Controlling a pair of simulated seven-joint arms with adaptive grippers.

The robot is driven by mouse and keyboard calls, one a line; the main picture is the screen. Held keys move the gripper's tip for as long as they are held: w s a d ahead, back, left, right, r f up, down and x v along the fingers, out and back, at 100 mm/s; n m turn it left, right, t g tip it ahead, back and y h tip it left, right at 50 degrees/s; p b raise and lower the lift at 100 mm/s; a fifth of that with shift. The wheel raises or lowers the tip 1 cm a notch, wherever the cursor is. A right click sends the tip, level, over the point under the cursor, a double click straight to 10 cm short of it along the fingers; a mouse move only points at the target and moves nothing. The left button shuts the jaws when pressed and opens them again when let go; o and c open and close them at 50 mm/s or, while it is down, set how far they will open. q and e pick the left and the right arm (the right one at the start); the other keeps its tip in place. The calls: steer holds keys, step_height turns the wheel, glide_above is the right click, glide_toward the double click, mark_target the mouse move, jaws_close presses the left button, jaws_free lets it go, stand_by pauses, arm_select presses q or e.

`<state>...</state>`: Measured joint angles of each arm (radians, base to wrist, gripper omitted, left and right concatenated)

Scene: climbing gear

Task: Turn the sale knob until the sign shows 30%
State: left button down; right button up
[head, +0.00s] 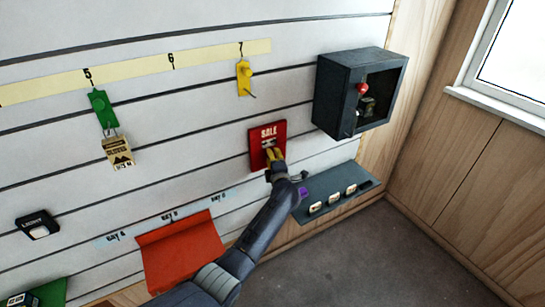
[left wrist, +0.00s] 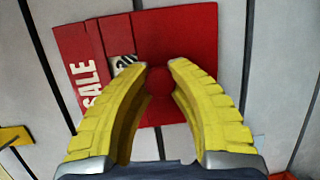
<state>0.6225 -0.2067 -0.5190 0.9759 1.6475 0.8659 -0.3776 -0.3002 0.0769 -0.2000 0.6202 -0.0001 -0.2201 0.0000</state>
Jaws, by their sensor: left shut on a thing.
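The red SALE sign (head: 258,135) hangs on the white slatted wall, right of the middle in the head view. It also shows in the left wrist view (left wrist: 198,40), turned sideways. Its small number window (left wrist: 124,64) is partly covered by my finger, and I cannot read the number. My left gripper (head: 270,157) is at the sign's lower half. In the left wrist view its yellow fingers (left wrist: 160,72) are closed in on the red knob (left wrist: 160,82), which is mostly hidden between them. My right gripper is not in view.
A dark open box (head: 336,93) with a red knob juts from the wall at right. Below it is a dark ledge (head: 362,185) with several white switches.

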arm_select(q)
steer(key=n, duration=0.1)
steer(key=n+t, duration=0.1)
steer(key=n, duration=0.1)
steer(key=shift+d+f+n, duration=0.1)
steer(key=shift+d+n, duration=0.05)
steer(key=shift+n, duration=0.15)
steer(key=shift+n+t+y, duration=0.3)
steer(key=shift+n+t, duration=0.3)
steer(key=shift+n, duration=1.4)
steer(key=c, duration=1.4)
jaws_free()
steer(key=o, duration=0.3)
steer(key=shift+m, duration=0.4)
